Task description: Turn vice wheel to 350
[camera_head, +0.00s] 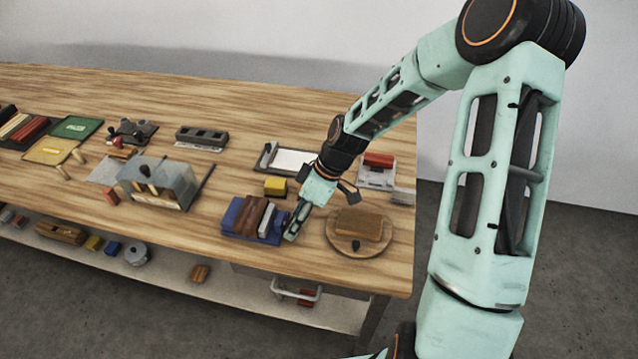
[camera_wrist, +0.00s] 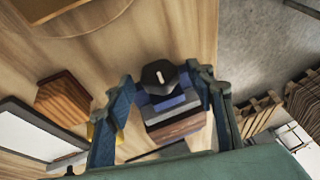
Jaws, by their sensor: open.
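The vice (camera_head: 237,212) has a blue body with brown wooden jaws and sits near the front edge of the table, right of its middle. My gripper (camera_head: 293,229) points down at the vice's right end and covers the wheel in the head view. In the wrist view, the dark faceted wheel (camera_wrist: 159,77) with a pale mark faces the camera, with the vice's blue and brown layers (camera_wrist: 176,127) behind it. My gripper (camera_wrist: 165,82) is open, with one finger on each side of the wheel. I cannot tell whether either finger touches it. No scale numbers are readable.
A round wooden board (camera_head: 337,241) with a brown block lies just right of my gripper. A yellow block (camera_head: 275,186) and a white-topped tray (camera_head: 293,161) are behind the vice. A clear-sided box (camera_head: 166,186) stands to the left. The table's front edge is close.

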